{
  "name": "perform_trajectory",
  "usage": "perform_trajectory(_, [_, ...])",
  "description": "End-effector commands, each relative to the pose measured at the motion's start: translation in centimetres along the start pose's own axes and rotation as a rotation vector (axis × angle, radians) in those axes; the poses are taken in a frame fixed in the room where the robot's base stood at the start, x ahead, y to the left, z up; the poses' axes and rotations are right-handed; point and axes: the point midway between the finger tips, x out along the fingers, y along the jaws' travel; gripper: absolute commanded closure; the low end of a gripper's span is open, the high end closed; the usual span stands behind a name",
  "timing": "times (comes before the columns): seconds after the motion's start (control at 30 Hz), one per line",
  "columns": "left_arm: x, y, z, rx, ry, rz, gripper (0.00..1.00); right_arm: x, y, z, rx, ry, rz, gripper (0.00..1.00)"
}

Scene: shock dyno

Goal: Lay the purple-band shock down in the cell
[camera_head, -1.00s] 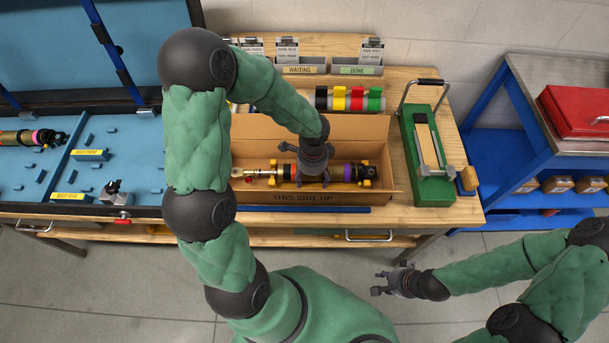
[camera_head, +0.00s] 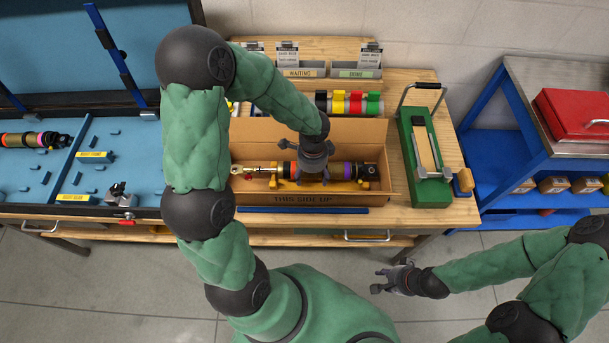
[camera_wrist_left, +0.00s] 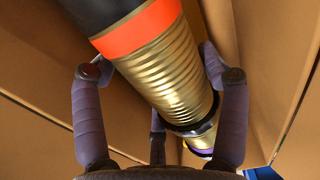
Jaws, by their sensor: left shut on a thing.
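The purple-band shock (camera_head: 348,171) lies lengthwise in the open cardboard box (camera_head: 320,198), with its gold eye end at the left. Its gold body also fills the left wrist view (camera_wrist_left: 165,75), with an orange band near the top and a purple band at the lower end. My left gripper (camera_head: 313,171) is shut around the shock's middle from above, with fingers on both sides of the body. Yellow supports (camera_head: 285,184) show under the shock. My right gripper (camera_head: 380,282) is open and empty over the floor, in front of the bench.
A blue-lined case (camera_head: 125,165) with dividers and yellow labels is at the left; another banded shock (camera_head: 25,140) lies in it. A green fixture with a handle (camera_head: 429,155) stands right of the box.

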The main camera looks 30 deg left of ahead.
Motion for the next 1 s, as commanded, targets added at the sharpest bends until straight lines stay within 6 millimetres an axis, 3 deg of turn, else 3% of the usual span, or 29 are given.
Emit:
perform_trajectory(0.6, [-3.0, -0.2, -0.1, -0.002, 0.002, -0.005, 0.85, -2.4, -0.8, 0.1, 0.0, 0.0, 0.0, 0.67])
perform_trajectory(1.0, [-3.3, -0.2, 0.0, -0.001, 0.002, -0.005, 0.85, -2.6, -0.9, 0.1, 0.0, 0.0, 0.0, 0.67])
